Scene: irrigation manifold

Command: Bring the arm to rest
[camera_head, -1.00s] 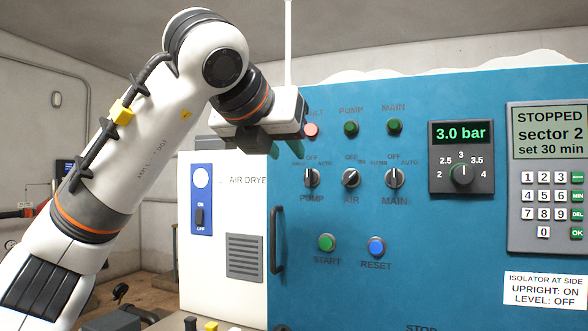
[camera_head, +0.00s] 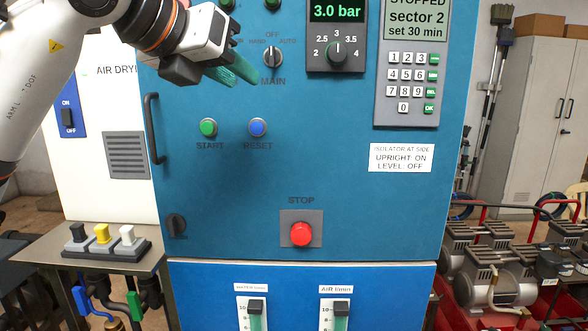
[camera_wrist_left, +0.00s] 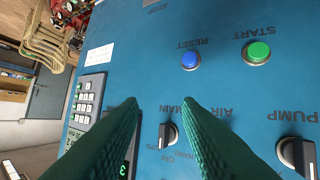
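My left arm reaches in from the upper left in the head view. Its left gripper (camera_head: 243,82) has green fingers in front of the blue panel (camera_head: 215,200), below and left of the MAIN selector (camera_head: 272,57). In the left wrist view the two fingers (camera_wrist_left: 160,105) stand apart with nothing between them; the MAIN selector (camera_wrist_left: 168,134) shows beyond them. Whether they touch the panel is not clear, but a gap seems to show. My right gripper is not in view.
The panel carries a green START button (camera_head: 208,127), a blue RESET button (camera_head: 257,127), a red STOP button (camera_head: 301,234), a keypad (camera_head: 410,82) and a door handle (camera_head: 154,128). A side table (camera_head: 50,250) bears several switches. Compressors (camera_head: 500,260) stand at right.

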